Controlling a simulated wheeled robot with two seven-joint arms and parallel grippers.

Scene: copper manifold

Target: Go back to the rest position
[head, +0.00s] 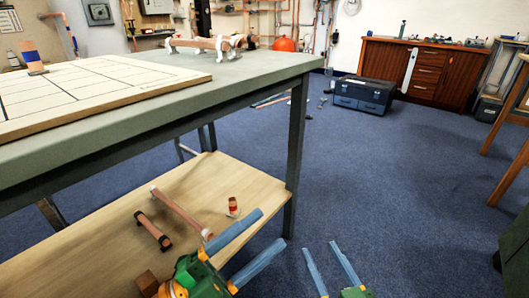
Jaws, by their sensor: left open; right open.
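My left gripper (270,227) is open, with two blue fingers on a green body. It is at the bottom middle of the head view, in front of the lower wooden shelf, and nothing shows between its fingers. My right gripper (320,247) is open and empty at the bottom edge, over the blue floor. Most of its body is cut off. A long copper pipe (178,210) with white ends lies on the shelf. A shorter copper pipe (153,231) with dark ends lies left of it. A small copper fitting (233,206) stands near the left gripper's fingertip.
The grey-green workbench top (270,75) is above the shelf (263,187). It bears a white marked board (120,82) and a copper assembly (208,43) with white fittings. A bench leg (296,150) stands near my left gripper.

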